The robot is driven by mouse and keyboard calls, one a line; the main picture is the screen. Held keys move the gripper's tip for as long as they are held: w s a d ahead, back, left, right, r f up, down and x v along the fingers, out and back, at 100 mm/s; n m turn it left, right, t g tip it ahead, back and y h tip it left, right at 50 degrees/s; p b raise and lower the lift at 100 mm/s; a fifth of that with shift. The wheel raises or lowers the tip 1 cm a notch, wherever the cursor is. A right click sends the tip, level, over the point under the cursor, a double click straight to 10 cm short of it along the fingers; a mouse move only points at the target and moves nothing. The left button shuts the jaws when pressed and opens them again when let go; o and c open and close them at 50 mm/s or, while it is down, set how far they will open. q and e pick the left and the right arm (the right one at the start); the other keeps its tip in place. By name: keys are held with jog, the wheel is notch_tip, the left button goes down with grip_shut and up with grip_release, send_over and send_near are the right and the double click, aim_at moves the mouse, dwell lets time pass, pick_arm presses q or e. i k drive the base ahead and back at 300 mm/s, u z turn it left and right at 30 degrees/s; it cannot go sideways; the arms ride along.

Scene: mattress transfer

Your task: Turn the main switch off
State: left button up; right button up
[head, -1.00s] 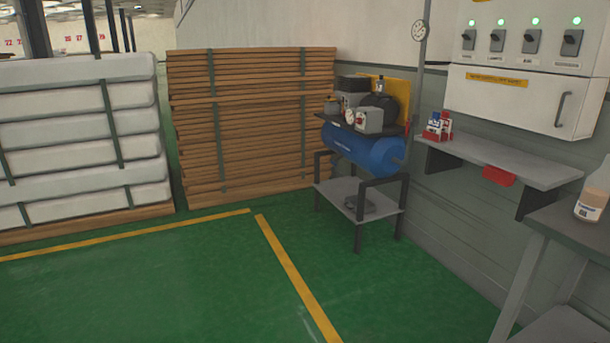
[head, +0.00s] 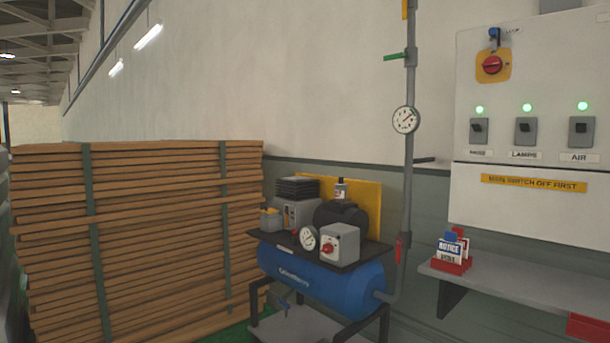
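The electrical cabinet (head: 475,60) hangs on the wall at the right. At its upper left is a red rotary main switch (head: 491,65) on a yellow plate, with a blue item just above it. The exact knob position is too small to tell. Below it are breaker switches (head: 525,130) with green lamps lit above them, one labelled LAMPS and one AIR. A yellow label (head: 532,183) below appears to say main switch off first. Neither of my grippers is in view.
A blue compressor (head: 325,282) on a stand is left of the cabinet, beside a vertical pipe with a gauge (head: 405,119). A shelf (head: 510,276) below the cabinet holds a red notice holder (head: 453,258). Stacked wooden boards (head: 150,240) fill the left.

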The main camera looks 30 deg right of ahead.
aim_at(492, 65)
jog(key=z, duration=0.3)
jog(key=i, duration=2)
jog(key=z, duration=2.05)
jog(key=i, duration=1.15)
jog(key=z, duration=0.95)
